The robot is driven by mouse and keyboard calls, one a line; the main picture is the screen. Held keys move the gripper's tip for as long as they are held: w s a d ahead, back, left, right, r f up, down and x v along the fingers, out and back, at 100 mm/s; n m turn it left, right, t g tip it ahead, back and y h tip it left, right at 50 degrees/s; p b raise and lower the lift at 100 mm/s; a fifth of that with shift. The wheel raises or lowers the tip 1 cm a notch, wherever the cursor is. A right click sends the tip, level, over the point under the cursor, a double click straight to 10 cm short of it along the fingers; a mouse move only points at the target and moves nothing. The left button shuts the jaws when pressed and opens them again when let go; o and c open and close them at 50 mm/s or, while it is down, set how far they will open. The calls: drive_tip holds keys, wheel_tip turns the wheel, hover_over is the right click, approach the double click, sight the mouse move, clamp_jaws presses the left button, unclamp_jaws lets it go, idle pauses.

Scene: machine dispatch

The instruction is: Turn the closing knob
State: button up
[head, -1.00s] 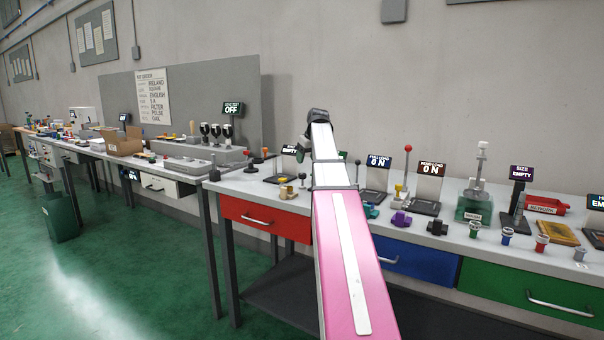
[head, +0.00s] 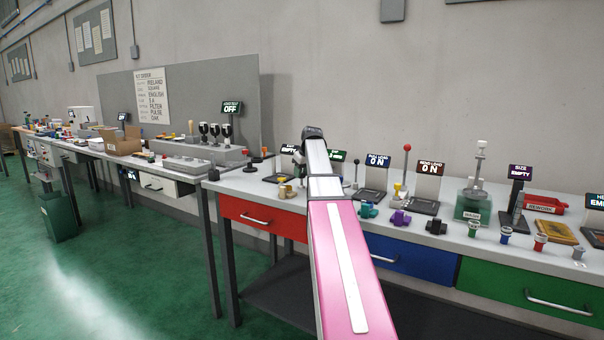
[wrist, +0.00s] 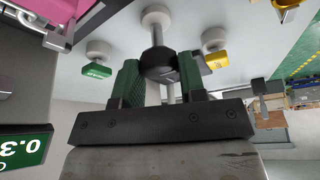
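In the wrist view my gripper (wrist: 160,78) has two green fingers spread apart, with no object clamped between them. A dark, many-sided knob (wrist: 158,62) on a stem with a pale round base lies at the gap between the fingertips. Whether either finger touches it I cannot tell. A small green piece (wrist: 97,71) and a yellow piece (wrist: 218,60), each beside a pale round base, lie on either side. No label shows which is the closing knob. In the head view my arm hides most of the gripper and the dark knob.
A green display reading 0.3 (wrist: 25,147) is close by in the wrist view. In the head view, a brass-coloured part (head: 286,190) stands near the table's front edge. Displays, a red-topped lever (head: 407,148) and coloured parts crowd the table to the right.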

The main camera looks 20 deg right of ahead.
drive_tip(key=shift+c, duration=1.1)
drive_tip(key=shift+m, duration=0.3)
drive_tip(key=m+h, duration=0.1)
drive_tip(key=m, duration=0.3)
drive_tip(key=shift+a+h, duration=0.15)
drive_tip(key=shift+h, duration=0.25)
drive_tip(key=m+h, duration=0.1)
drive_tip(key=m, duration=0.3)
drive_tip(key=shift+m+h, duration=0.4)
drive_tip(key=m, duration=0.2)
drive_tip(key=m+g+h, duration=0.1)
drive_tip(key=m, duration=0.1)
drive_tip(key=shift+w+g, duration=0.1)
drive_tip(key=shift+g, duration=0.2)
drive_tip(key=shift+m+g+h, duration=0.4)
drive_tip(key=shift+m+g, duration=0.4)
drive_tip(key=shift+m, duration=1.4)
drive_tip(key=shift+a, duration=0.1)
